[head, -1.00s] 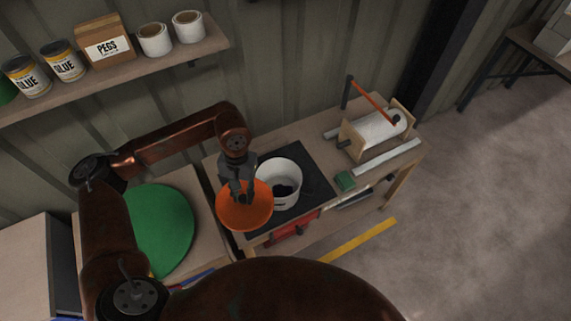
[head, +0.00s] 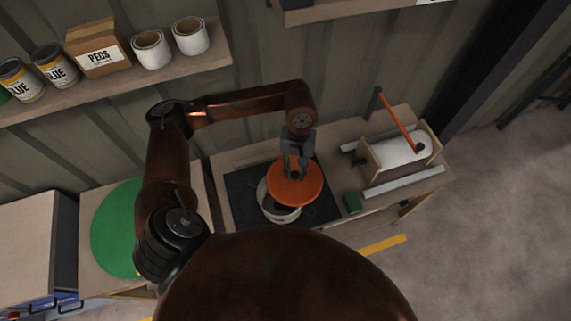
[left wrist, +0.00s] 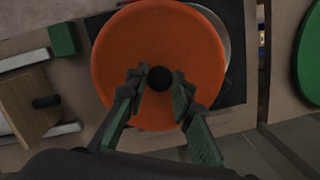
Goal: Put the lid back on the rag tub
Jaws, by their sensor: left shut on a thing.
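The orange lid (head: 296,181) is round with a dark knob in its middle. My left gripper (head: 296,174) is shut on that knob and holds the lid over the white rag tub (head: 281,214). The lid covers the tub's upper right part in the head view, and the tub's left and front wall shows past it. In the left wrist view the lid (left wrist: 130,50) hides most of the tub, with a pale rim (left wrist: 222,25) showing at its right. The lid is off-centre from the tub. My right gripper is not in view.
The tub stands on a dark mat (head: 243,191) on the bench. A green block (head: 352,202), a metal bar (head: 403,182) and a roller with an orange crank (head: 400,150) lie to the right. A shelf with cans (head: 150,50) hangs behind at left.

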